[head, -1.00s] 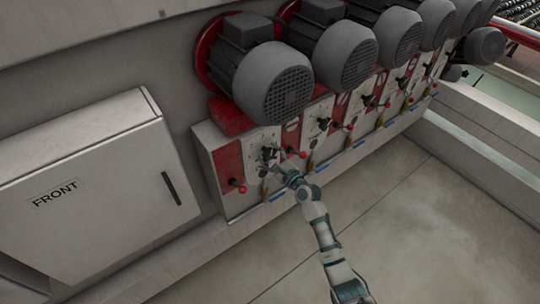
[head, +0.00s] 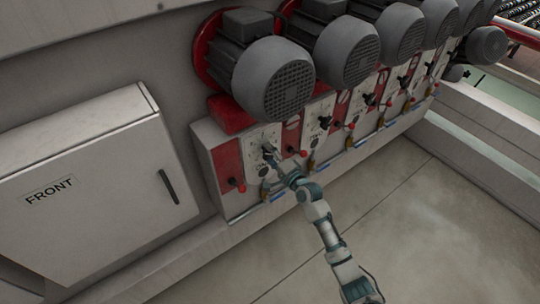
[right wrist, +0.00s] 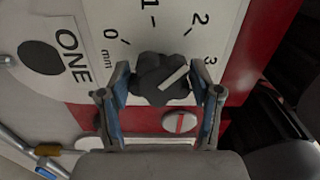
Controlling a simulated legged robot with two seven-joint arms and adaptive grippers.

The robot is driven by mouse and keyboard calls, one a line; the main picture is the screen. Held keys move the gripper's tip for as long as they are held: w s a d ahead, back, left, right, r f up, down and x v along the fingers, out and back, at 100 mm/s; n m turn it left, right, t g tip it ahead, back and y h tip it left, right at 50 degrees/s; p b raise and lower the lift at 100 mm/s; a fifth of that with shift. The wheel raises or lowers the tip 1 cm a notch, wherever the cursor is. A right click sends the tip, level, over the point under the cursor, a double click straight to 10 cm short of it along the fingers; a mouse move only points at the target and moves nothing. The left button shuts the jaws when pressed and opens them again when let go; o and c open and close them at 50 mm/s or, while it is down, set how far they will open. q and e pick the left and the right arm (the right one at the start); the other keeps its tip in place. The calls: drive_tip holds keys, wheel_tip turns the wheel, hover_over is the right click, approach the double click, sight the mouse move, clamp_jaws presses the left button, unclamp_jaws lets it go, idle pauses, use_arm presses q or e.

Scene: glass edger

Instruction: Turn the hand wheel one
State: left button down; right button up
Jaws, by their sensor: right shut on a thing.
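The hand wheel one is a dark lobed knob with a pale pointer line, and it shows in the right wrist view (right wrist: 160,80). It sits on a white dial plate (right wrist: 185,22) marked "ONE", "mm" and 0 to 3. The pointer slants toward the side of the 2 and 3. My right gripper (right wrist: 165,88) has one finger on each side of the knob and is shut on it. In the head view my right gripper (head: 273,158) reaches the first panel and mostly hides the knob. My left gripper is not in view.
Large grey motors (head: 274,80) overhang the row of panels. Red-tipped levers (head: 237,184) stick out beside the dial. A cabinet marked "FRONT" (head: 100,190) stands at the left. The floor (head: 400,230) at the right is open.

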drive_tip(key=n, duration=0.3)
drive_tip(key=f+n+b, duration=0.1)
drive_tip(key=n, duration=0.1)
drive_tip(key=shift+s+n, duration=0.1)
drive_tip(key=shift+n, duration=0.3)
drive_tip(key=shift+f+n+b, duration=0.2)
drive_tip(key=shift+n+b, duration=0.15)
drive_tip(key=shift+n, duration=1.85)
drive_tip(key=o, duration=1.1)
drive_tip(key=shift+o, duration=0.2)
drive_tip(key=shift+r, duration=0.3)
drive_tip(key=shift+s+d, duration=0.2)
drive_tip(key=v, duration=1.1)
drive_tip(key=shift+d, duration=0.15)
